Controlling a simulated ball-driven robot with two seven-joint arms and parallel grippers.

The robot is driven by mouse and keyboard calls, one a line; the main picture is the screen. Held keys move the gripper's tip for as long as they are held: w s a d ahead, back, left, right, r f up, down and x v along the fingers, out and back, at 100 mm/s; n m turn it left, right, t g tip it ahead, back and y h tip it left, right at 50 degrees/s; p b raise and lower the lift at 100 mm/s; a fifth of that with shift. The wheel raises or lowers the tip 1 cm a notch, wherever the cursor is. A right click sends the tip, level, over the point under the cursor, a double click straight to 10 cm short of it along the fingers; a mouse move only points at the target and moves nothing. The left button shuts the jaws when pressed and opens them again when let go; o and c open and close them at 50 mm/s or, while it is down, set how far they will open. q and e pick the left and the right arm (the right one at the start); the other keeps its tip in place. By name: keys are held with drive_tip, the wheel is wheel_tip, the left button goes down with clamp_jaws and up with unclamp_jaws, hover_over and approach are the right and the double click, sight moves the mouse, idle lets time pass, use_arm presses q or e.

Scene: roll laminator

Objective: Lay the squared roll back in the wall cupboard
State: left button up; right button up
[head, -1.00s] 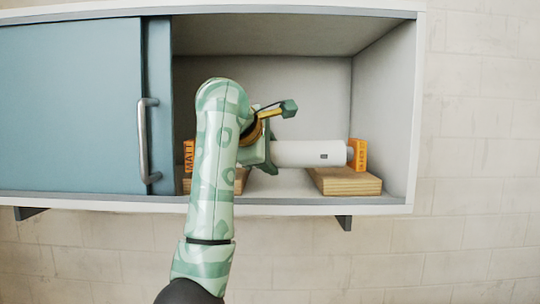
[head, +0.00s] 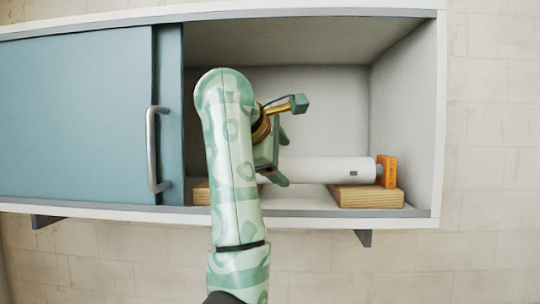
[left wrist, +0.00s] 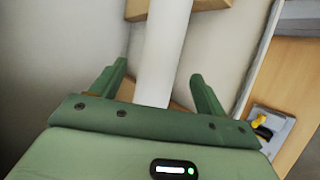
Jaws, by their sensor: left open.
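The white roll (head: 325,170) lies level in the open right part of the wall cupboard (head: 425,120). Its right end rests on a wooden block (head: 367,196) beside an orange end piece (head: 387,171). Its left end is hidden behind my left arm. My left gripper (head: 284,158) is open, at the left part of the roll. In the left wrist view the white roll (left wrist: 163,50) runs between the spread fingers of the gripper (left wrist: 160,70), with a gap on each side. My right gripper is not in view.
A blue sliding door (head: 75,120) with a metal handle (head: 152,150) covers the cupboard's left part. A second wooden block (head: 201,192) is partly behind my arm. Space above the roll is free. The right side wall (head: 405,115) stands close to the roll's end.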

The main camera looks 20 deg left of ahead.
use_arm(q)
drive_tip(key=b+v, duration=0.2)
drive_tip(key=v, duration=0.4)
drive_tip(key=shift+s+b, duration=0.35)
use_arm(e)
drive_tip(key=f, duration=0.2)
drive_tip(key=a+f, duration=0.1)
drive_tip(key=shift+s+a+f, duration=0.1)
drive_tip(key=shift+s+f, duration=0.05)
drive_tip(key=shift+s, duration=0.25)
use_arm(q)
drive_tip(key=shift+r, duration=0.15)
